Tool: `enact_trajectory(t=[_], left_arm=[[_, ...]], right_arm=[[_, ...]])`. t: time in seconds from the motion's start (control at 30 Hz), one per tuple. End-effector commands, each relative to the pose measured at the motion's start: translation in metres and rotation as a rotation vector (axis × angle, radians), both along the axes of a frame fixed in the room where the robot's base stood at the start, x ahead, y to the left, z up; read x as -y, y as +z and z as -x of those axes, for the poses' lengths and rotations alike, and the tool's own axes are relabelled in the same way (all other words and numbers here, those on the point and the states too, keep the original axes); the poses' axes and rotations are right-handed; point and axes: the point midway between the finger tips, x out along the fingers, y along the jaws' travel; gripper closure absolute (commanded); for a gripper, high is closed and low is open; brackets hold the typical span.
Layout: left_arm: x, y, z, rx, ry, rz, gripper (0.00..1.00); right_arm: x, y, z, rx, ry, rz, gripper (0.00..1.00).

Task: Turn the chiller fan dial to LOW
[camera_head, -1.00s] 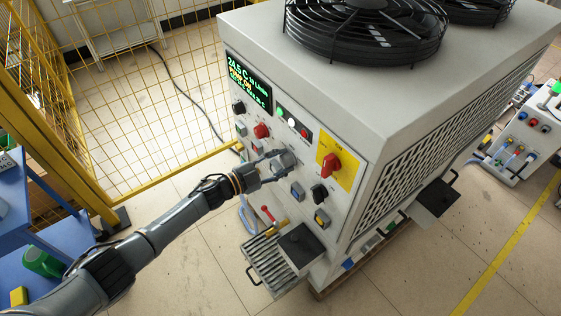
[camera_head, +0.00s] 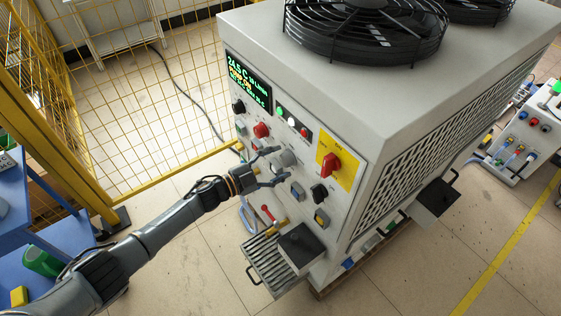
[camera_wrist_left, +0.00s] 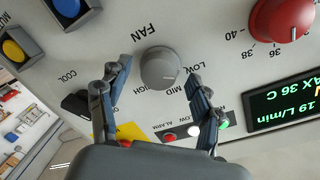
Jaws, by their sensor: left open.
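The chiller fan dial (camera_head: 288,159) is a round grey knob on the chiller's (camera_head: 300,215) front panel. In the left wrist view the dial (camera_wrist_left: 160,68) sits below the word FAN, with the labels LOW, MID and HIGH upside down around it. I cannot clearly tell which label its mark faces. My left gripper (camera_head: 273,165) is open in front of the dial. In the left wrist view its fingers (camera_wrist_left: 160,74) stand on either side of the dial with visible gaps, and the dial is not gripped. My right gripper is not in view.
A red dial (camera_head: 261,130), a green-text display (camera_head: 249,83), a red switch on a yellow plate (camera_head: 331,165) and a black knob (camera_head: 319,193) are close by on the panel. A yellow mesh fence (camera_head: 130,100) stands at the left. A grated tray (camera_head: 268,264) juts out below.

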Motion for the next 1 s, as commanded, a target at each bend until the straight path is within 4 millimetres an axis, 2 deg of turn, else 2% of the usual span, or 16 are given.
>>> enact_trajectory(t=[0.3, 0.5, 0.63, 1.0], left_arm=[[-0.057, 0.003, 0.038, -0.004, 0.001, -0.004, 0.35], [-0.081, 0.006, 0.054, -0.003, 0.0, -0.001, 0.35], [-0.088, 0.007, 0.059, -0.002, 0.0, -0.002, 0.35], [-0.09, 0.007, 0.059, -0.002, 0.0, -0.001, 0.35]], right_arm=[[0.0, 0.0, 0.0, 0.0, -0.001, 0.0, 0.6], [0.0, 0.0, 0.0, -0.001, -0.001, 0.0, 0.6], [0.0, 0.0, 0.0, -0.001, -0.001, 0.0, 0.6], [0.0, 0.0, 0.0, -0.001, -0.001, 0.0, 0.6]])
